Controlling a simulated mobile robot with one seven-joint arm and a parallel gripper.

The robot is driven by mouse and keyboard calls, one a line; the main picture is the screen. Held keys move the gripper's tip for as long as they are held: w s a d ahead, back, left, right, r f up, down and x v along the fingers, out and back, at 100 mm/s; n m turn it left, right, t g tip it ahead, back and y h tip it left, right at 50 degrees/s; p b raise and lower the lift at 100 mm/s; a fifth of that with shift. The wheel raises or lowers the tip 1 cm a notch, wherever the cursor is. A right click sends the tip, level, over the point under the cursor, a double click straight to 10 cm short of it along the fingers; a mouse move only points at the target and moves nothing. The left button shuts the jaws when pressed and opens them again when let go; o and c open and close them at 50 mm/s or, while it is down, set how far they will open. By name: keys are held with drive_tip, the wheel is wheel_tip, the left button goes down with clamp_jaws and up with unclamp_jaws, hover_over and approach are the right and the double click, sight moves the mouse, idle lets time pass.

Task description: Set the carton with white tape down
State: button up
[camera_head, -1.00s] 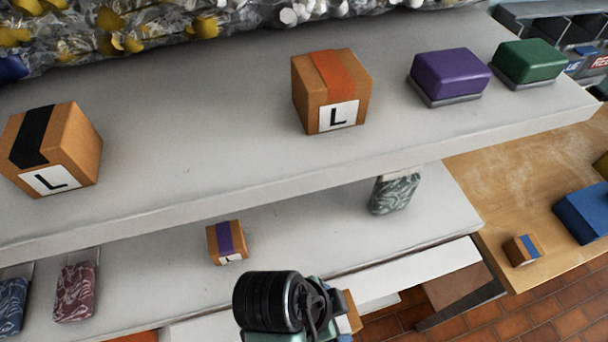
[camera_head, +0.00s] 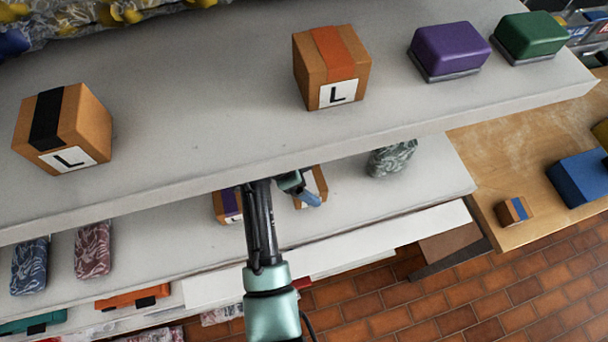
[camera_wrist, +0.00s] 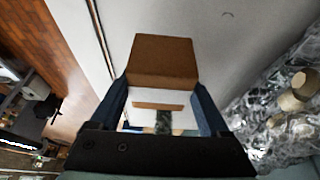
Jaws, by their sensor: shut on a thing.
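The carton with white tape (camera_head: 318,184) is brown and small. It is over the lower shelf (camera_head: 345,210), to the right of the purple-tape carton (camera_head: 221,207), just in front of and below the upper shelf's edge. My gripper (camera_head: 308,195) is shut on it, and the arm partly hides it. In the wrist view the carton (camera_wrist: 162,58) is between the two blue fingers of my gripper (camera_wrist: 163,95), with a white part toward the palm. I cannot tell whether its base touches the shelf.
The upper shelf (camera_head: 200,130) overhangs the lower one and bears a black-tape carton (camera_head: 65,130), an orange-tape carton (camera_head: 331,65), and purple (camera_head: 447,48) and green (camera_head: 532,35) boxes. A patterned green object (camera_head: 392,158) is to the right on the lower shelf, with bare surface before it.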

drive_tip(key=shift+w+a, duration=0.2)
drive_tip(key=shift+w, duration=0.4)
drive_tip(key=shift+w+a, duration=0.15)
drive_tip(key=shift+w, duration=0.4)
drive_tip(key=shift+f+p, duration=0.9)
drive_tip(key=shift+f, duration=0.9)
drive_tip(key=o, duration=1.5)
drive_tip(key=shift+f, duration=0.1)
